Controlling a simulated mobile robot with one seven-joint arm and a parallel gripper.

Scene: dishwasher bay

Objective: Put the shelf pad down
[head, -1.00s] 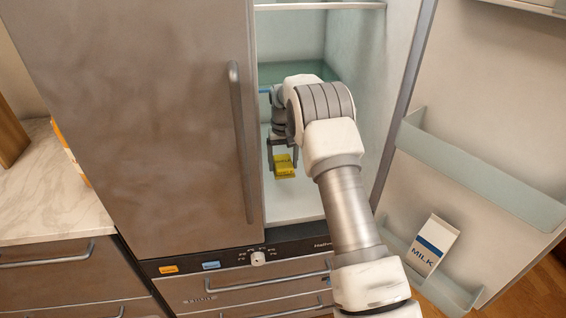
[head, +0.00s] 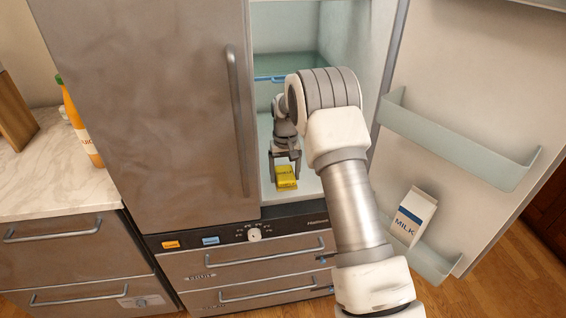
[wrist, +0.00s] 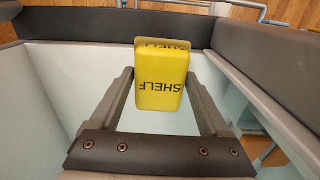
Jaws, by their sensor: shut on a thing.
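The shelf pad (head: 286,173) is a small yellow block inside the open fridge compartment, near its front edge. In the wrist view the pad (wrist: 161,80) shows its face marked SHELF, upside down in the picture, between the two dark fingers. My gripper (head: 285,180) reaches down into the compartment and is shut on the pad. The white compartment floor (head: 310,187) lies below it. I cannot tell whether the pad touches the floor.
A closed fridge door (head: 140,110) stands close on the left. The open door (head: 470,90) on the right has bins, with a milk carton (head: 412,217) in the lower one. A blue-edged shelf (head: 270,79) is behind the gripper. Drawers (head: 250,265) sit below.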

